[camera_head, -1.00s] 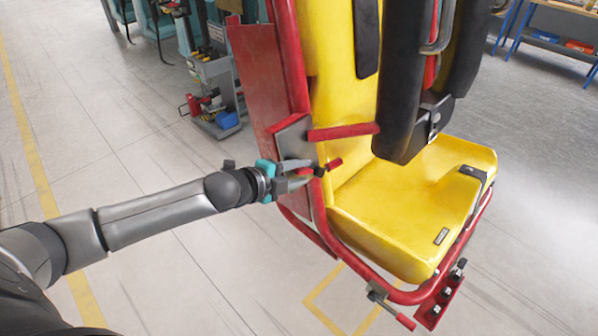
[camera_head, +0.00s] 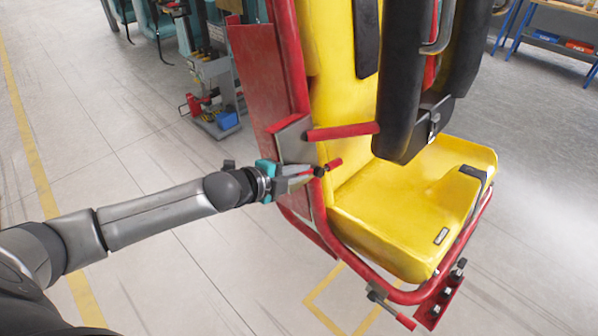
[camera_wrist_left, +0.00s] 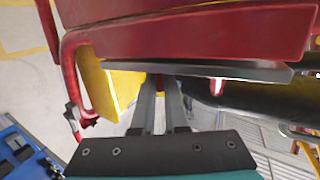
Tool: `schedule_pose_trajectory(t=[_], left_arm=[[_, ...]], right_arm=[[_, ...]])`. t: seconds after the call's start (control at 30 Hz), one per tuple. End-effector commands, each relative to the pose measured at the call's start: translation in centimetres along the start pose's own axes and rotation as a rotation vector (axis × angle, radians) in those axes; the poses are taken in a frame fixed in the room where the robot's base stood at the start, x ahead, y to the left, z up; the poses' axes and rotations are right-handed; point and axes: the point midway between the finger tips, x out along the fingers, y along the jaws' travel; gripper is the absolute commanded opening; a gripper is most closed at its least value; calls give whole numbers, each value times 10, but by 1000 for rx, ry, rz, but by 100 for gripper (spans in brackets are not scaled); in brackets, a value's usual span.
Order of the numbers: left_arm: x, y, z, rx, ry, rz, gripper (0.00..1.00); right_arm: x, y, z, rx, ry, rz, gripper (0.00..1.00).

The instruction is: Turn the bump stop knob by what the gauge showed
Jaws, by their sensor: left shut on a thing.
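The yellow coaster seat (camera_head: 395,210) with its red frame (camera_head: 320,205) stands right of centre. My left gripper (camera_head: 316,171) reaches in from the left to the side of the seat frame, below the grey plate (camera_head: 292,138). Its fingers are close together, shut on a small dark part, which I take to be the bump stop knob; the fingers mostly hide it. A short red bar (camera_head: 334,164) shows just past the fingertips. In the left wrist view the fingers (camera_wrist_left: 165,92) run in under a red panel (camera_wrist_left: 190,40). No gauge can be read. My right gripper is out of view.
A black padded restraint (camera_head: 403,90) hangs over the seat. A grey stand (camera_head: 215,90) is behind. The floor at left is clear.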

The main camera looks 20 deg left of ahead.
Motion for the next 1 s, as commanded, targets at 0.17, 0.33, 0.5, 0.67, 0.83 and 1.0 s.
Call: schedule_pose_trajectory(t=[0.17,0.33,0.5,0.67,0.83,1.0], left_arm=[[-1,-1,0,3,-1,17,0],[-1,-5,0,8,-2,60,0],[-1,-8,1,17,-3,136,0],[0,-9,2,25,-4,225,0],[1,-9,2,33,-4,323,0],[2,-10,2,39,-4,414,0]], right_arm=[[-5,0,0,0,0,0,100],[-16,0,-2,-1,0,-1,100],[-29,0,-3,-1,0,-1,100],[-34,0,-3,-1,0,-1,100],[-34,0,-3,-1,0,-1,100],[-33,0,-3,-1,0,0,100]])
